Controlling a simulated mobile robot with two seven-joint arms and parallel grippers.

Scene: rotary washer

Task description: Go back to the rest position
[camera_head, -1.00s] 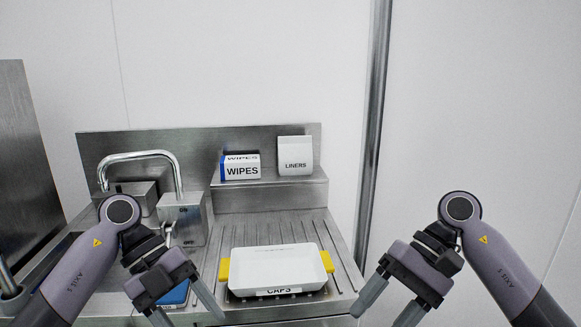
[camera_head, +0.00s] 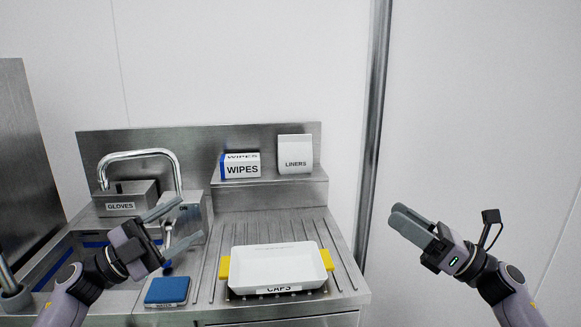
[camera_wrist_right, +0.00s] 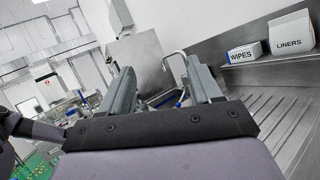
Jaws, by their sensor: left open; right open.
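My left gripper (camera_head: 172,226) is open and empty above the sink area, pointing up and to the right, and partly covers the faucet's lower parts. My right gripper (camera_head: 404,221) is raised right of the counter in front of the bare wall. It points up and left with nothing between its fingers. Its two spread fingers (camera_wrist_right: 163,88) also show in the right wrist view. A white tray (camera_head: 276,261) labelled CAPS, with yellow side handles, sits on the ribbed drainboard, apart from both grippers.
A blue box (camera_head: 167,290) lies left of the tray. The WIPES box (camera_head: 240,168) and LINERS packet (camera_head: 295,154) stand on the back shelf. A GLOVES box (camera_head: 126,200) and the arched faucet (camera_head: 150,154) are at back left. A metal post (camera_head: 373,130) rises behind the counter's right side.

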